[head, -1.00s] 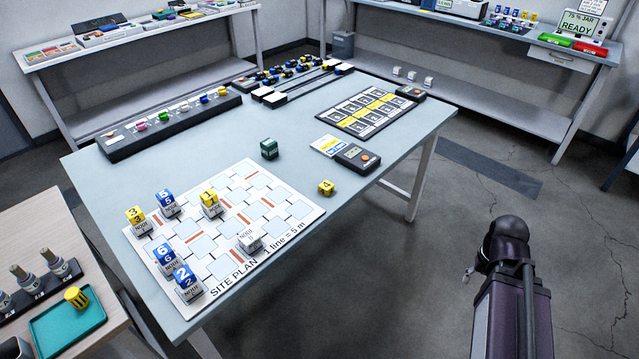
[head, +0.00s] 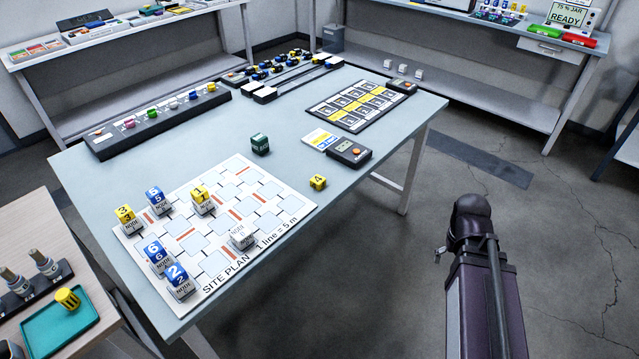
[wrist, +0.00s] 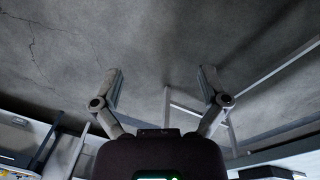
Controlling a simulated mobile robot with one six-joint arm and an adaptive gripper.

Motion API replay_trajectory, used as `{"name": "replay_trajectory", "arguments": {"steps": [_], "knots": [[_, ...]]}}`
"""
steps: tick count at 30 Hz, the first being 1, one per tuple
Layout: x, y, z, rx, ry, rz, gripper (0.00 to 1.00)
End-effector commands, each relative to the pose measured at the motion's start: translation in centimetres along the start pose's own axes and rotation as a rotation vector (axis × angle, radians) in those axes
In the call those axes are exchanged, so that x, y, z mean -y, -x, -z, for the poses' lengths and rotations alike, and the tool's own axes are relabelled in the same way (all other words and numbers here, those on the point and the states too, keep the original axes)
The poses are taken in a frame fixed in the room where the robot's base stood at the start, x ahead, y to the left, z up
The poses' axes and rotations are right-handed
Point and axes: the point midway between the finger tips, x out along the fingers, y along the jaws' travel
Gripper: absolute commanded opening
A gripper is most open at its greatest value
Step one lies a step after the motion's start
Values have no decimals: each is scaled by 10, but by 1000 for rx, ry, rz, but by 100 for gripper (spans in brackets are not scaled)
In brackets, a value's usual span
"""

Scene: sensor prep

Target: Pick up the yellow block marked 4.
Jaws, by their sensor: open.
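The yellow block marked 4 (head: 318,183) sits alone on the grey-blue table (head: 352,197), close to its front right edge, just right of the site plan board. My gripper (wrist: 159,88) shows in the wrist view with its two fingers spread wide and nothing between them. It points over bare floor and table legs, and the block cannot be made out in that view. In the head view my arm stands to the right of the table, clear of it, and the gripper's fingers are not seen there.
The white site plan (head: 217,262) bears several numbered node cubes. A green cube (head: 260,144) and a dark handheld device (head: 348,152) lie behind the block. A black rack (head: 158,122) lies at the back left. Open floor lies between my arm and the table.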

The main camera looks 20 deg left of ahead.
Motion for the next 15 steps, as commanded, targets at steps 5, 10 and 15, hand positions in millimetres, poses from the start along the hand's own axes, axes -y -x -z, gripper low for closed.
{"name": "replay_trajectory", "arguments": {"steps": [5, 10, 15], "knots": [[24, -2, 23, -12, 220, -97, 94], [53, 0, 45, -19, 470, -211, 94], [86, 4, 67, -18, 720, -332, 94]]}}
